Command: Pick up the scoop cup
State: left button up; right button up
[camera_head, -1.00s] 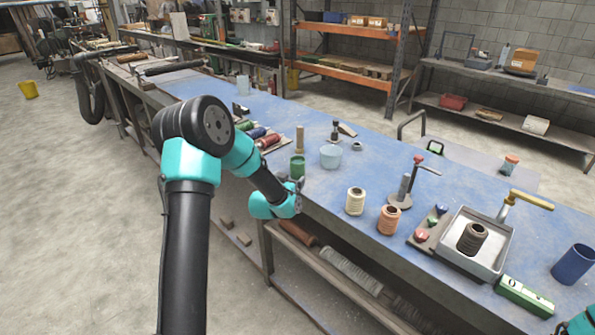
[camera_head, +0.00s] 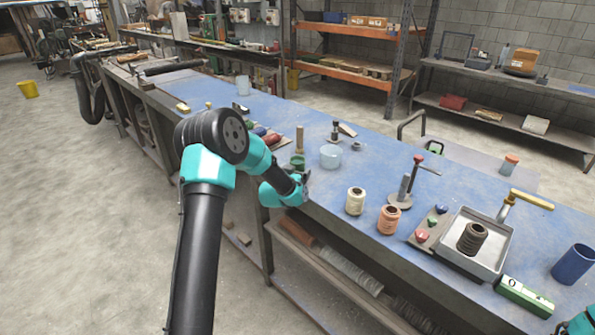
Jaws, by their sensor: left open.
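My left gripper (camera_head: 303,181) is at the front edge of the blue workbench (camera_head: 385,165), small and seen from behind. It is open, with nothing seen between its fingers. A small green cup (camera_head: 298,161) stands on the bench just beyond it, partly hidden by my arm. A pale translucent cup (camera_head: 330,157) stands to the right of the green one, apart from the gripper. A dark blue cup (camera_head: 572,265) stands at the far right. I cannot tell which of these is the scoop cup. Only a teal part of my right arm shows at the lower right corner; its gripper is out of view.
A cream spool (camera_head: 355,201) and an orange spool (camera_head: 389,219) stand near the front edge. To their right are a stand with a red handle (camera_head: 401,198) and a grey tray (camera_head: 497,257) holding a dark spool (camera_head: 472,238). A wooden peg (camera_head: 299,140) stands behind the green cup.

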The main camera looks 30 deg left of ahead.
pick_arm(q)
jog(key=shift+w, duration=0.15)
dwell(0.3)
jog(key=c, duration=1.1)
jog(key=shift+r, duration=0.1)
jog(key=shift+r, duration=1.5)
jog(key=shift+s+d+r, duration=0.15)
jog(key=shift+s+r, duration=0.1)
jog(key=s+d+r, duration=0.1)
jog(key=s+d, duration=0.7)
jog(key=s, duration=0.5)
jog(key=shift+r, duration=0.15)
